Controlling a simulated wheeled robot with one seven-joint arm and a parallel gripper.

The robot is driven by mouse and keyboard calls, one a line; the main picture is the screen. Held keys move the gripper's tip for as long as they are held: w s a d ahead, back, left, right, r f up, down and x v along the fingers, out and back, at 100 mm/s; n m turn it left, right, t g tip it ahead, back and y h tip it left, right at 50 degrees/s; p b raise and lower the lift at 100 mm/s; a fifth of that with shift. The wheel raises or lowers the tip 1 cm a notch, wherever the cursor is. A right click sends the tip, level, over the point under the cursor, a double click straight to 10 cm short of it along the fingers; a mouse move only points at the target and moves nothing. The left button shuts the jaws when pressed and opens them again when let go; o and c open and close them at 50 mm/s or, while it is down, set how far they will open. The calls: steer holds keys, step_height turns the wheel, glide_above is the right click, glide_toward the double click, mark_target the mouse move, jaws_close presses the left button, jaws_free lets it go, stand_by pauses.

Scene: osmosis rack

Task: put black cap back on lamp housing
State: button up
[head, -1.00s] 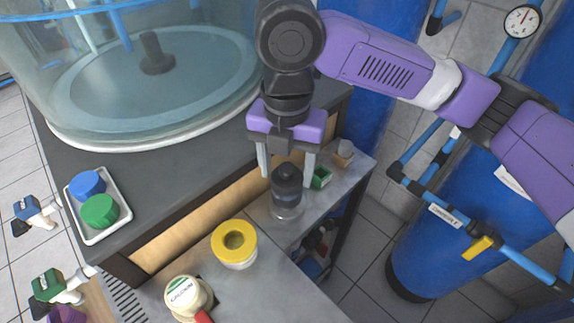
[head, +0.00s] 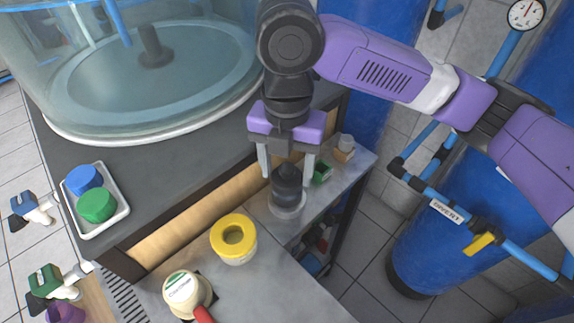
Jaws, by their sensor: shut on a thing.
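The black cap (head: 286,181) is a dark, stepped cylinder, upright between the two fingers of my gripper (head: 287,174). My gripper points down from above and is shut on it, with one finger on each side. Directly below the cap is a pale grey round base (head: 288,211) on the grey bench, which looks like the lamp housing. The cap's lower part overlaps the base in this view; I cannot tell whether it is seated on it or just above it.
A yellow-topped round container (head: 233,239) and a cream jar (head: 184,291) stand nearer on the bench. A small green block (head: 321,172) and a brown-and-white item (head: 345,149) sit behind right. A white tray (head: 121,215) holds blue and green caps. A large clear tank stands back left.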

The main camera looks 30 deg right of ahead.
steer(key=shift+f, duration=0.15)
steer(key=o, duration=1.4)
steer(key=shift+o, duration=0.4)
steer(key=shift+o, duration=1.4)
steer(key=shift+r+p, duration=3.9)
steer(key=shift+r, duration=0.6)
